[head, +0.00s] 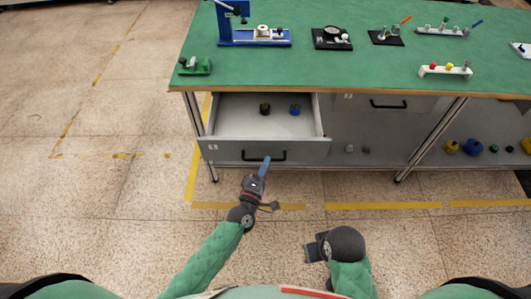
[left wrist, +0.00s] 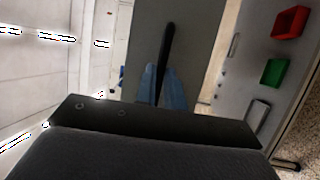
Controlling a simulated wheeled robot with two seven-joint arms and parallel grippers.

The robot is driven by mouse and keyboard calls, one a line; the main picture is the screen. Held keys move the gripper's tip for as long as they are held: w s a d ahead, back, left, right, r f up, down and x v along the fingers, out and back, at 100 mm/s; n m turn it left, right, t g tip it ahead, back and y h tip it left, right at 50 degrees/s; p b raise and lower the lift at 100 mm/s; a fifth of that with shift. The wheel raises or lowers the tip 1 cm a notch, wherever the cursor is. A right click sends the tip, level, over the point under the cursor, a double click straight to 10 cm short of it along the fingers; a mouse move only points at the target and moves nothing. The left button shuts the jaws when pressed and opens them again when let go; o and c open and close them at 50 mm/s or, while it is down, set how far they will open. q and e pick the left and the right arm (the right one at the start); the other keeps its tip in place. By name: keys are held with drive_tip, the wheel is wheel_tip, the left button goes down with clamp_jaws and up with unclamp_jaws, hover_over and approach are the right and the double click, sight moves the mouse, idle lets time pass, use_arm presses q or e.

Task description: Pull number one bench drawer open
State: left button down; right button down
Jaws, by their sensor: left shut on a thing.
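The number one bench drawer (head: 226,149) is a grey-fronted drawer at the left end of the green bench, marked 1 at its left. It stands pulled out, with its inside showing. A dark bar handle (head: 280,155) runs across its front, and it also shows in the left wrist view (left wrist: 168,45). My left gripper (head: 264,167) has blue fingers and is shut on the handle; the fingers also show in the left wrist view (left wrist: 163,88). My right arm is low at the front, away from the bench; its fingertips cannot be made out.
A black round part (head: 264,108) and a blue round part (head: 295,109) stand in the drawer. The green bench top (head: 280,70) holds several fixtures. A second drawer handle (head: 388,104) is to the right. The tiled floor before the bench is clear, with yellow tape lines.

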use_arm(q)
drive_tip(key=shift+s, duration=0.6)
use_arm(e)
drive_tip(key=shift+r, duration=0.1)
use_arm(q)
drive_tip(key=c, duration=1.5)
unclamp_jaws()
use_arm(e)
drive_tip(key=shift+d, duration=0.1)
use_arm(q)
drive_tip(key=shift+s+f, duration=0.1)
